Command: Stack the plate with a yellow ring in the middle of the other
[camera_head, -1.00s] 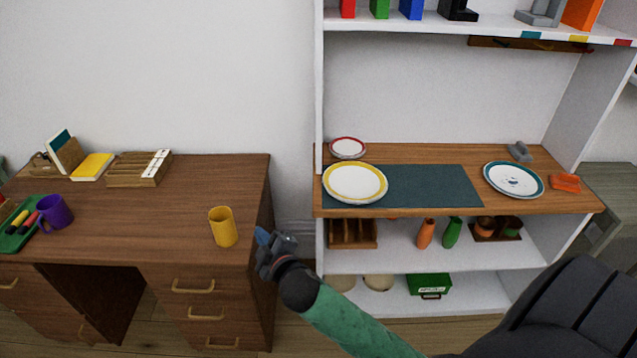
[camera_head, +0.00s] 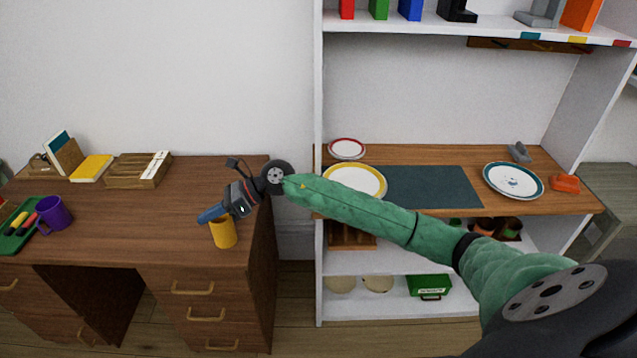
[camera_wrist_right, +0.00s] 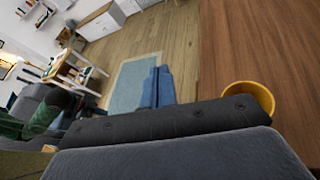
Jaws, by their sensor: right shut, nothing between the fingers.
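The plate with a yellow ring (camera_head: 354,179) lies at the left of the wooden shelf board, over the left end of the dark mat; my right arm passes in front of its lower edge. A plate with a teal rim (camera_head: 513,180) lies at the right of the same board, apart from it. A small red-rimmed plate (camera_head: 347,148) lies behind the yellow-ringed one. My right gripper (camera_head: 209,215) is shut and empty, above the desk by the yellow mug. Its blue fingers also show in the right wrist view (camera_wrist_right: 157,88). My left gripper is out of view.
The yellow mug (camera_head: 223,234) stands near the desk's right edge, close to my right gripper; it also shows in the wrist view (camera_wrist_right: 250,96). A purple mug (camera_head: 54,213) stands at the left. The dark mat (camera_head: 430,187) is bare between the two larger plates.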

